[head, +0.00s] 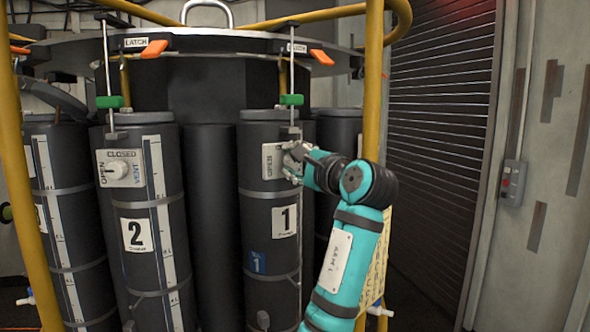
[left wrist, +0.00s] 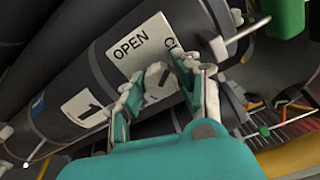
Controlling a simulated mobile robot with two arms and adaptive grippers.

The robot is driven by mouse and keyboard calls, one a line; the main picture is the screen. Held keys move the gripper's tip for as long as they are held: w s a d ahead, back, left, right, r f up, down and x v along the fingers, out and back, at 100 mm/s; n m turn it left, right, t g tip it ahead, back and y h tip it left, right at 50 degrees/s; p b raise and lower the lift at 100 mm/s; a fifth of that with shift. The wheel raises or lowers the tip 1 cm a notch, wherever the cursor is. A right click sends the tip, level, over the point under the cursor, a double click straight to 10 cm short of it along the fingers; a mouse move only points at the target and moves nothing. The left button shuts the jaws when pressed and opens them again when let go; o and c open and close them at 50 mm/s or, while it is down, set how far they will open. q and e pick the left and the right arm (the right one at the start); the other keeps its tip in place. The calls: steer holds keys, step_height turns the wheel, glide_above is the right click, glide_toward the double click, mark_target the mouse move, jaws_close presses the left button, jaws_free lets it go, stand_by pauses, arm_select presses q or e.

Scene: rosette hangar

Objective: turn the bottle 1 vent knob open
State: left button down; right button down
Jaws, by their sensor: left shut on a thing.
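The plate shows in the left wrist view (left wrist: 131,51) with "OPEN" and the start of another word. My left gripper (head: 296,161) is at this plate, its fingers shut around the pale vent knob (left wrist: 157,84). In the left wrist view the fingers stand on both sides of the knob. They partly hide it, so its exact angle is hard to tell. My right gripper is in neither view.
Bottle 2 (head: 117,195) stands to the left, its knob (head: 118,171) on a plate marked OPEN, CLOSED and VENT. Yellow rails (head: 372,80) rise beside my arm. A green clip (head: 291,99) on a rod sits above bottle 1. A shutter (head: 440,140) is at right.

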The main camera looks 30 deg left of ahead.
arm_select(q)
steer(key=n+b, duration=0.1)
steer(key=n, duration=0.2)
steer(key=n+b, duration=0.1)
steer(key=n, duration=0.1)
steer(key=shift+f+n+b, duration=0.25)
steer(key=shift+n+b, duration=0.05)
steer(key=shift+b, duration=0.05)
steer(key=n+b, duration=0.2)
steer(key=n, duration=0.3)
steer(key=shift+f, duration=0.1)
steer(key=shift+n, duration=0.3)
steer(key=c, duration=0.9)
jaws_free()
steer(key=shift+c, duration=0.2)
steer(key=shift+s+d, duration=0.1)
steer(key=shift+d, duration=0.15)
steer(key=v, duration=1.1)
steer(key=shift+d, duration=0.25)
